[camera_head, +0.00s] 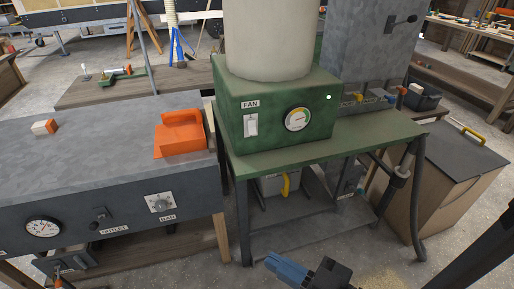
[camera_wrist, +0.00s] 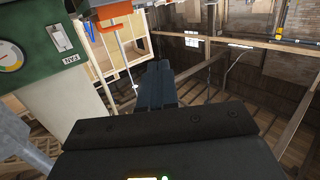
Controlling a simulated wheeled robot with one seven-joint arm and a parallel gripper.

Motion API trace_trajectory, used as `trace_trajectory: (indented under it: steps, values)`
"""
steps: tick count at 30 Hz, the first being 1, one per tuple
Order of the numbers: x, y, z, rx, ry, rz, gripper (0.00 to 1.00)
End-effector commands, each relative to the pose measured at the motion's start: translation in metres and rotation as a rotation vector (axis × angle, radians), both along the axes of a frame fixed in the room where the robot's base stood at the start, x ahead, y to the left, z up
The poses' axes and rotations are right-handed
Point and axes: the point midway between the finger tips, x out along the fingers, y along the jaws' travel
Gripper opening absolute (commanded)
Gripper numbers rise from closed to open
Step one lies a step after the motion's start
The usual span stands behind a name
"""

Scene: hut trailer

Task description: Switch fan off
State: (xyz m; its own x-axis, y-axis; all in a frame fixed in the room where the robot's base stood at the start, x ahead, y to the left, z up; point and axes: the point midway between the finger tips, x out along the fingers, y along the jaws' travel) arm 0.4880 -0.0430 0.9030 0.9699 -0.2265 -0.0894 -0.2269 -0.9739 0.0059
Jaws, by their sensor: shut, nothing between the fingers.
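The fan unit is a green box (camera_head: 290,110) with a pale cylinder (camera_head: 270,40) on top, standing on a green table. Its front has a white rocker switch (camera_head: 251,125) under a "FAN" label, a round gauge (camera_head: 298,119) and a small lit light (camera_head: 328,97). The switch also shows in the wrist view (camera_wrist: 60,37), at the upper left, apart from my gripper. My gripper (camera_head: 275,262), with blue fingers, is low in front of the table in the head view. The fingers (camera_wrist: 155,75) are shut and empty. The switch position is too small to tell.
A brown cabinet (camera_head: 440,185) with a dark top stands right. Open floor lies in front of the green table.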

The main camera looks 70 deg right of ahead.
Motion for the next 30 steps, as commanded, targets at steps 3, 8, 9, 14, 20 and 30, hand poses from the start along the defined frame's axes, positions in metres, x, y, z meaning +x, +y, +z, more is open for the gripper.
trace_trajectory:
  steps: [3,8,9,14,20,30]
  values:
    - [0.038,-0.039,-0.038,-0.031,-0.091,-0.124,0.00]
    - [0.079,-0.102,-0.068,-0.081,-0.196,-0.283,0.00]
    - [0.088,-0.120,-0.073,-0.095,-0.223,-0.322,0.00]
    - [0.114,-0.195,-0.086,-0.157,-0.313,-0.468,0.00]
    - [0.124,-0.263,-0.087,-0.217,-0.380,-0.587,0.00]
    - [0.125,-0.285,-0.084,-0.237,-0.401,-0.624,0.00]
